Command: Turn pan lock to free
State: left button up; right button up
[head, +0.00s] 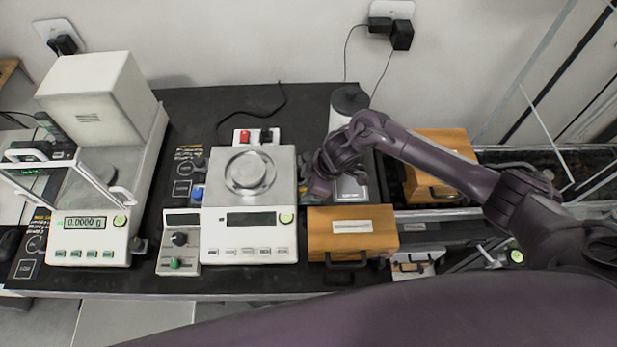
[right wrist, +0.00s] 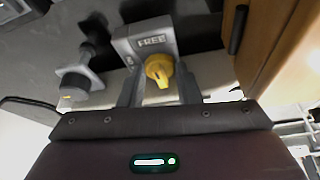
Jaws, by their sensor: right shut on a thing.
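The pan lock shows in the right wrist view as a grey block (right wrist: 146,37) with a plate marked FREE. A yellow knob (right wrist: 159,70) sits just below that plate, with a narrow ridge toward the bottom of the picture. My right gripper (right wrist: 158,88) has one finger on each side of the knob and is shut on it. In the head view my right gripper (head: 318,186) is just right of the middle balance (head: 249,211), and it hides the knob there. My left gripper is not in view.
A wooden case (head: 352,232) stands close in front of my right gripper. A white balance with a glass chamber (head: 96,205) stands at the left. A small control box (head: 180,240) is left of the middle balance. Another wooden case (head: 445,148) lies behind my right arm.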

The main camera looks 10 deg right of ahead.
jog(key=shift+a+m, duration=0.1)
jog(key=shift+m, duration=0.3)
jog(key=o, duration=0.7)
jog(key=shift+r, duration=0.1)
jog(key=v, duration=0.7)
jog(key=shift+s+r, duration=0.15)
jog(key=shift+r, duration=0.15)
